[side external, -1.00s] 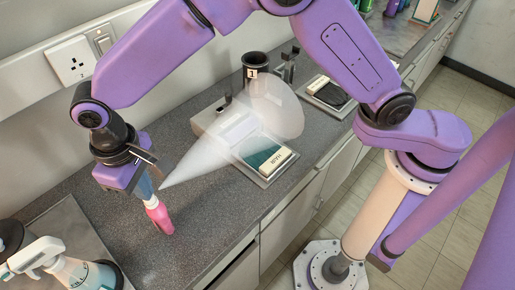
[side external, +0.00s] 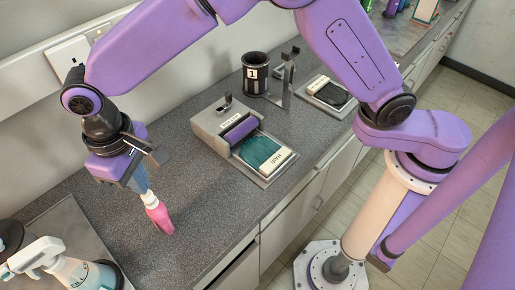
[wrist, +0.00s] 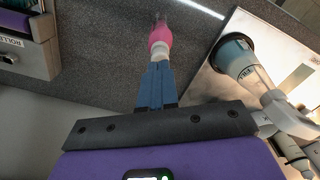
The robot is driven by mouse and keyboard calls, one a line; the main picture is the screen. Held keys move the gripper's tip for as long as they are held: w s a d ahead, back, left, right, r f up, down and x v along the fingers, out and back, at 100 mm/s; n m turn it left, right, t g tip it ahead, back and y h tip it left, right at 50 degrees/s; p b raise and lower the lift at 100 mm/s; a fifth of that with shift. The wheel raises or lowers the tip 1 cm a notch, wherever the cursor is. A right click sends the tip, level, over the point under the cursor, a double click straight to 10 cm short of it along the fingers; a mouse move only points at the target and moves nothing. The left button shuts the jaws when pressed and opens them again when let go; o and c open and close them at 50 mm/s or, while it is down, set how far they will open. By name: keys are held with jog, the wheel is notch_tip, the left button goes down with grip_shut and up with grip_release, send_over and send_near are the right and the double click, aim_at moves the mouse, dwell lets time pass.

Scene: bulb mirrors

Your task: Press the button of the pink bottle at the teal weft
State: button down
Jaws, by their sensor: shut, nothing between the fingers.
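Whether the fingertips touch the button is hidden. The teal weft (side external: 262,150) lies flat in a grey tray right of the bottle, between a purple roller and a cream block. No mist is in the air.
A grey roller station (side external: 212,124) holds the purple roller behind the weft. A black cup marked 1 (side external: 257,75) stands in a holder farther back. A white spray bottle (side external: 42,258) sits on a metal tray at front left. Counter between the pink bottle and the station is clear.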

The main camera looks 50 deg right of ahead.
jog(key=shift+f, duration=0.2)
jog(key=shift+f, duration=1)
jog(key=shift+r, duration=1.2)
jog(key=shift+r, duration=0.1)
notch_tip(320, 180, up, 6)
jog(key=shift+f, duration=0.1)
